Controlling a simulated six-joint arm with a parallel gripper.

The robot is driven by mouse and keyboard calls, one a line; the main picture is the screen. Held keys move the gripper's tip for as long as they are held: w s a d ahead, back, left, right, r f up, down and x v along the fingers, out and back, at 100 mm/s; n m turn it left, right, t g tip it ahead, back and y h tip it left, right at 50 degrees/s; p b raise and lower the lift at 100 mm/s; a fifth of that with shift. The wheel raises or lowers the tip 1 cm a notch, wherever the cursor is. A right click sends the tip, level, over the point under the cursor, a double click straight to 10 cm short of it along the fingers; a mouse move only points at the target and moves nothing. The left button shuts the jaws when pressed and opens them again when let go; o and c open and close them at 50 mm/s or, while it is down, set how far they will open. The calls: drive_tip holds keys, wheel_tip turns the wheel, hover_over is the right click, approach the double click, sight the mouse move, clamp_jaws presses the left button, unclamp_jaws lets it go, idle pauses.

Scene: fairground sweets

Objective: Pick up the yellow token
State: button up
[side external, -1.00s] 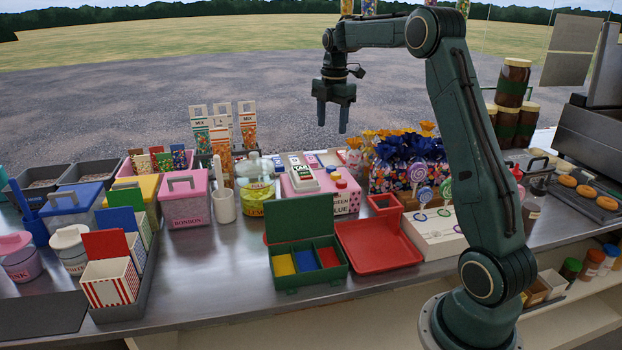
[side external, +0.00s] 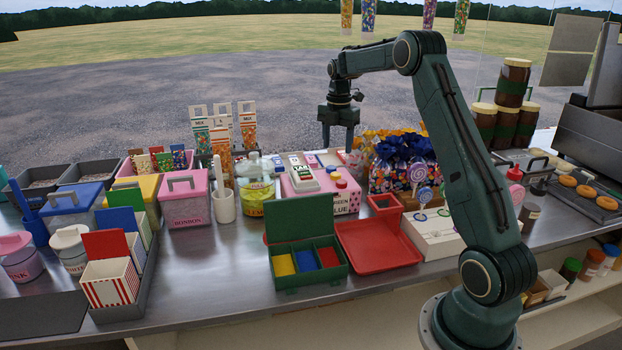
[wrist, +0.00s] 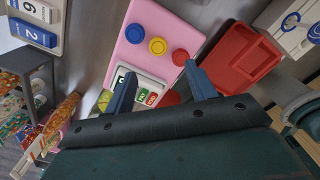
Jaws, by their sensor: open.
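The yellow token (wrist: 158,46) shows in the wrist view as a small round disc on the pink box (wrist: 160,17). It lies between a blue round token (wrist: 135,33) and a red one (wrist: 180,57). My gripper (wrist: 158,78) is open and empty, its two fingers apart, with the yellow token beyond the gap between the tips. In the side view my gripper (side external: 338,150) hangs fingers down above the back of the pink box (side external: 343,204).
A card reader (wrist: 150,89) stands on the pink box beside the tokens. A red tray (side external: 377,249) and an open green case (side external: 306,285) are in front of it. Blue-wrapped sweets (side external: 403,165) stand close on the right, a lidded jar (side external: 256,186) on the left.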

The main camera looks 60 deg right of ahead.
hover_over(336, 174)
drive_tip(key=shift+a+f, duration=0.1)
drive_tip(key=shift+f, duration=1.95)
drive_tip(key=shift+d+f, duration=0.2)
drive_tip(key=shift+f, duration=2.4)
drive_tip(key=shift+w, duration=0.1)
drive_tip(key=c, duration=1.1)
